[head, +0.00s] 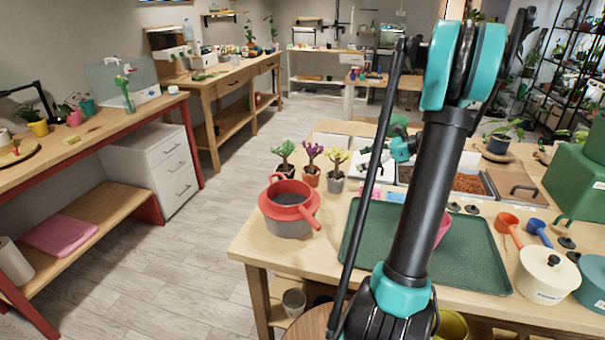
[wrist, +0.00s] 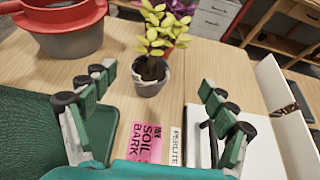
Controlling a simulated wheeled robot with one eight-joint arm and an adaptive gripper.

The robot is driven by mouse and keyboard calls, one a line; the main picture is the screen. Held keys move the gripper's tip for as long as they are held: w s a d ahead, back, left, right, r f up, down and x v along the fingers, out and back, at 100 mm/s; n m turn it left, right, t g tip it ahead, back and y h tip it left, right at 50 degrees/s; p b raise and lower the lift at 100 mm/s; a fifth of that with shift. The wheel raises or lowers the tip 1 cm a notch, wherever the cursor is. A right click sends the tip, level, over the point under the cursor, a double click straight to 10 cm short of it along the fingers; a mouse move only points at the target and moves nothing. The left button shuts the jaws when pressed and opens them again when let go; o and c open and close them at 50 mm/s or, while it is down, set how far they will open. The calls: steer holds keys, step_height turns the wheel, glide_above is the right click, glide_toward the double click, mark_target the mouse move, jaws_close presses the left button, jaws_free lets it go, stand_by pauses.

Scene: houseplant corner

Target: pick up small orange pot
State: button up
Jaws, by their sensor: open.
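Two small orange-brown pots stand side by side at the table's back left in the head view: one pot with a green plant (head: 285,171) and one pot with a purple plant (head: 311,177). A grey pot with a yellow plant (head: 336,183) stands just right of them. In the wrist view this grey pot (wrist: 151,86) stands ahead of my gripper (wrist: 158,78), which is open and empty. The purple plant (wrist: 178,22) shows behind it, its pot mostly hidden. My arm partly covers my gripper in the head view.
A green tray (head: 470,255) lies below my arm. Pink and white labels (wrist: 148,143) lie between my fingers. A white-walled bin (wrist: 285,105) is at right.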

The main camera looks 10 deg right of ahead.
glide_toward(320, 171)
steer(key=x, duration=0.5)
steer(key=shift+w+a+r, duration=0.15)
steer(key=shift+w+r, duration=0.05)
steer(key=shift+s+f+x, duration=0.1)
steer(key=shift+x, duration=1.45)
steer(key=shift+s+f+x, duration=0.1)
steer(key=shift+f+x, duration=0.05)
steer(key=shift+x, duration=1.4)
steer(key=shift+c, duration=0.4)
steer(key=c, duration=0.9)
